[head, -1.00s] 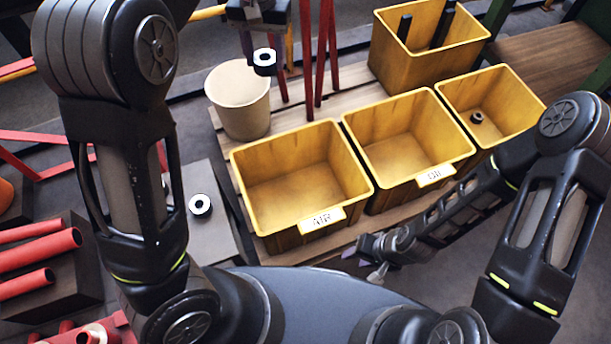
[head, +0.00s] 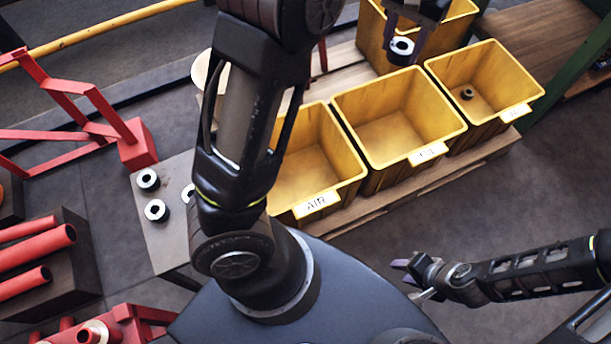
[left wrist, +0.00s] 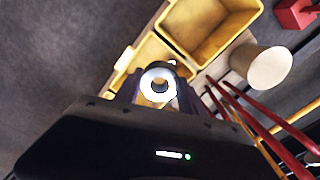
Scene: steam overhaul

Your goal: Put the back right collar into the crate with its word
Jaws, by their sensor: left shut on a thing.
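My left gripper (head: 405,38) is shut on a dark collar (head: 401,49) with a pale ring face. The held collar also shows between the fingers in the left wrist view (left wrist: 158,86). The left crate (head: 345,190) reads AIR and is partly hidden by my arm. The middle label is blurred, and the right crate's (head: 500,122) label is too small to read. My right gripper (head: 414,279) is open and empty, low at the right.
A small dark collar (head: 467,93) lies in the right crate. Several collars, such as one at the front (head: 156,210), stand on the grey table (head: 165,238). A fourth yellow crate (head: 370,35) stands behind. A beige bucket (left wrist: 262,66) stands near red bars.

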